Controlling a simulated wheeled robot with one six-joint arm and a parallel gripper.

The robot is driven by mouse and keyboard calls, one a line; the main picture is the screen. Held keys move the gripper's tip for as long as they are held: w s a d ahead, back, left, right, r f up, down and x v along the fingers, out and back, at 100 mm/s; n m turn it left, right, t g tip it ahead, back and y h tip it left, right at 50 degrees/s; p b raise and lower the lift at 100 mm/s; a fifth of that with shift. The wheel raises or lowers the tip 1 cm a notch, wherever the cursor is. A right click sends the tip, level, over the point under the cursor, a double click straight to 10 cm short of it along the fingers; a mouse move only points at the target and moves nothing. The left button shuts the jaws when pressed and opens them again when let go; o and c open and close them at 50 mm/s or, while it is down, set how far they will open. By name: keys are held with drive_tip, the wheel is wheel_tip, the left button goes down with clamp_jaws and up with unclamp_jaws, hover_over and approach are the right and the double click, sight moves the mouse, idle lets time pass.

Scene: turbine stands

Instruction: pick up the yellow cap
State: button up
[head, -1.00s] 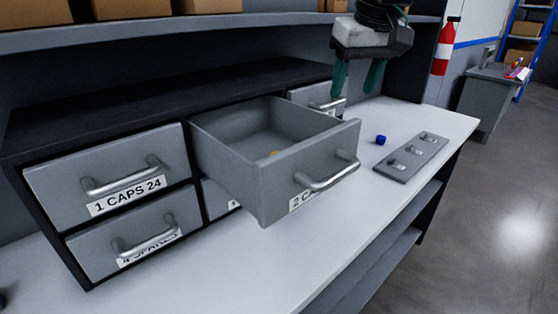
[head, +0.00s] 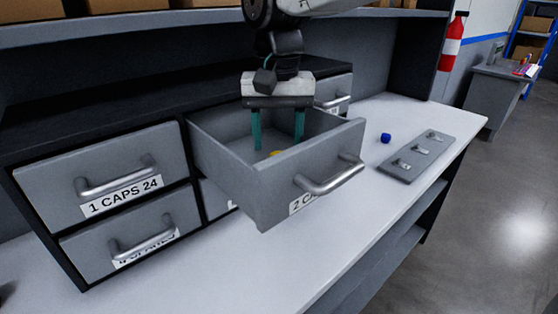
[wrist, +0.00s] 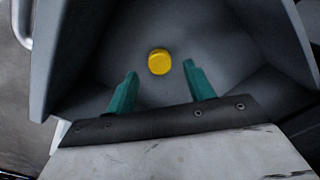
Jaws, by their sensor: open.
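The yellow cap (wrist: 159,62) lies on the floor of the open drawer (head: 270,195), whose label begins with 2. The fingers do not appear to touch the cap.
The drawer walls stand close around my fingers. Shut drawers, one labelled 1 CAPS 24 (head: 108,180), are at the left. A blue cap (head: 386,138) and a grey plate with several fittings (head: 416,156) lie on the white worktop (head: 340,255). A shelf runs above.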

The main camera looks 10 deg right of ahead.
wheel_tip(320, 180, down, 3)
drive_tip(key=shift+f, duration=0.15)
clamp_jaws()
wheel_tip(320, 180, up, 10)
drive_tip(key=c, duration=0.7)
unclamp_jaws()
clamp_jaws()
